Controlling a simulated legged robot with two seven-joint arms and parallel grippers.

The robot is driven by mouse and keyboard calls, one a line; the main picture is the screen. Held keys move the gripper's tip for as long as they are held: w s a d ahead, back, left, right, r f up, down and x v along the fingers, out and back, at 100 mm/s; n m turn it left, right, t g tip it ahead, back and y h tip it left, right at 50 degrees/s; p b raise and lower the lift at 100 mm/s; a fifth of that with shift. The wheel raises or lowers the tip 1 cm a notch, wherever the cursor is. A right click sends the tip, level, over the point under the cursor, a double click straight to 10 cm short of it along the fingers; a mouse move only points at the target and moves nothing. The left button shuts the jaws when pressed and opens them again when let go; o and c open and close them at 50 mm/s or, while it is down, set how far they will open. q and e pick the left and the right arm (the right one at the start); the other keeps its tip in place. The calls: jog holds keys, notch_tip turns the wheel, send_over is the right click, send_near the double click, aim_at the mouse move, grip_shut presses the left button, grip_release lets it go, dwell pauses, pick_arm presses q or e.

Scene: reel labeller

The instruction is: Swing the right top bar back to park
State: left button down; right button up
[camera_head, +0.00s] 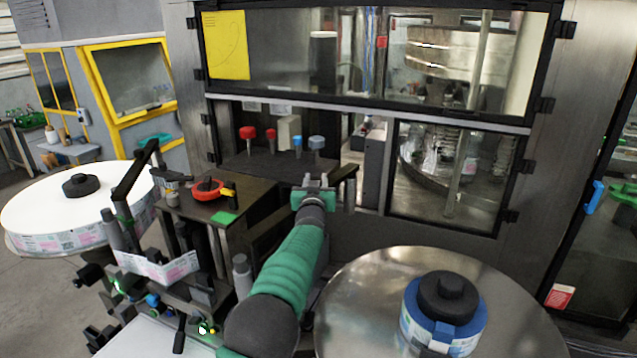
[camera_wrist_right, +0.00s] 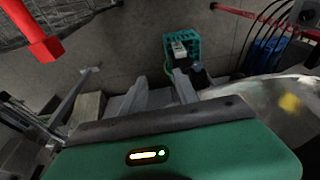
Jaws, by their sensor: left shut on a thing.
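My left gripper (camera_head: 315,186) reaches in on the green-sleeved arm and is at the front of the labeller, in the middle of the head view. It is shut on the right top bar (camera_head: 346,173), a short dark bar whose end shows just right of the jaws, above an upright post. The gripper hides the rest of this bar. In the right wrist view my right gripper (camera_wrist_right: 158,92) has its two grey fingers apart with nothing between them, over grey floor.
A large white reel (camera_head: 40,210) stands left. A black angled arm (camera_head: 130,180) rises beside the label web (camera_head: 160,268). A steel turntable (camera_head: 375,290) carrying a blue hub (camera_head: 440,325) is front right. A green crate (camera_wrist_right: 180,55) sits beyond the right fingers.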

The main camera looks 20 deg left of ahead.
pick_arm(q)
jog(key=c, duration=1.4)
grip_release()
jog(key=shift+a, duration=0.2)
jog(key=o, duration=0.4)
jog(key=shift+s+a, duration=0.15)
jog(key=shift+s, duration=0.1)
jog(key=shift+c, duration=0.2)
pick_arm(e)
jog(key=shift+s+a+r, duration=0.1)
jog(key=shift+s+a, duration=0.1)
jog(key=shift+a, duration=0.05)
pick_arm(q)
jog(key=shift+d, duration=0.25)
jog(key=b+v, duration=0.6)
jog(key=v, duration=1)
jog(key=shift+s, duration=0.3)
pick_arm(e)
jog(key=s+x, duration=0.1)
jog(key=x, duration=0.5)
jog(key=shift+f, duration=0.4)
jog(key=shift+s+d, duration=0.1)
